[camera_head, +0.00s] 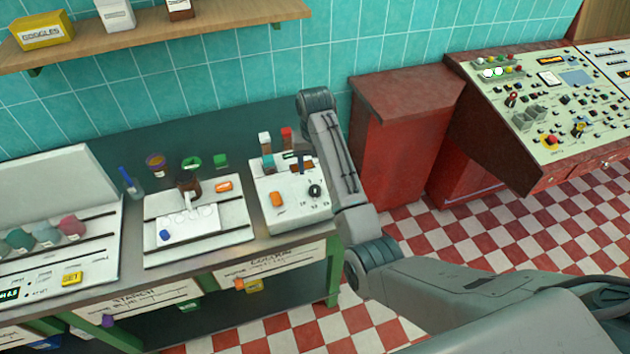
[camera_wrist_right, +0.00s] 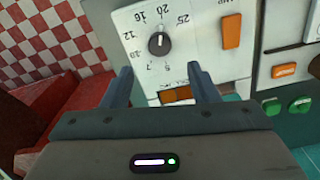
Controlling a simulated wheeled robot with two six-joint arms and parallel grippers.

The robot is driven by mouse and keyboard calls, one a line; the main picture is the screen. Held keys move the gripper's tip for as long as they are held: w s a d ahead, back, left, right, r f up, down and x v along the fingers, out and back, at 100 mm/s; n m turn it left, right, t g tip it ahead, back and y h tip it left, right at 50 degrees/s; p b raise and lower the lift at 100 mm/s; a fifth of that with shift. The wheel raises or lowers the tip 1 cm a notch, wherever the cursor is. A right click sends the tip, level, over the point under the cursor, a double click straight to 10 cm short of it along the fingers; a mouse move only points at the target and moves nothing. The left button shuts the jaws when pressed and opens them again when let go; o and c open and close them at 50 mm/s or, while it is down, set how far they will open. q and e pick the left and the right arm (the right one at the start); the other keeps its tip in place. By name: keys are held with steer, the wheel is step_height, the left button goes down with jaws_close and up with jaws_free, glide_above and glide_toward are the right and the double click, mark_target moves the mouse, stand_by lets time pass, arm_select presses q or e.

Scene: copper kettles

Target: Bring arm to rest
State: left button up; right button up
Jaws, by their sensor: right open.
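My right arm (camera_head: 340,165) reaches up from the lower right in the head view, its wrist bent over the right end of the bench. My right gripper (camera_wrist_right: 160,68) is open and empty in the right wrist view. Its two dark fingers are spread in front of a white control panel (camera_wrist_right: 200,50) with a black knob (camera_wrist_right: 159,43), an orange switch (camera_wrist_right: 231,30) and a small brown window. In the head view the same white unit (camera_head: 290,200) stands below and left of the forearm. The arm partly covers that spot. My left gripper is out of view.
A white tray unit (camera_head: 165,248) and another unit with coloured knobs (camera_head: 95,258) stand further left on the bench. A wooden shelf (camera_head: 240,15) with boxes hangs above. A red cabinet (camera_head: 390,150) and a control console (camera_head: 545,90) are right. Checkered floor between is clear.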

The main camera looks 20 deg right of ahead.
step_height(320, 180, up, 2)
steer(key=shift+r+p, duration=0.15)
steer(key=shift+p, duration=0.15)
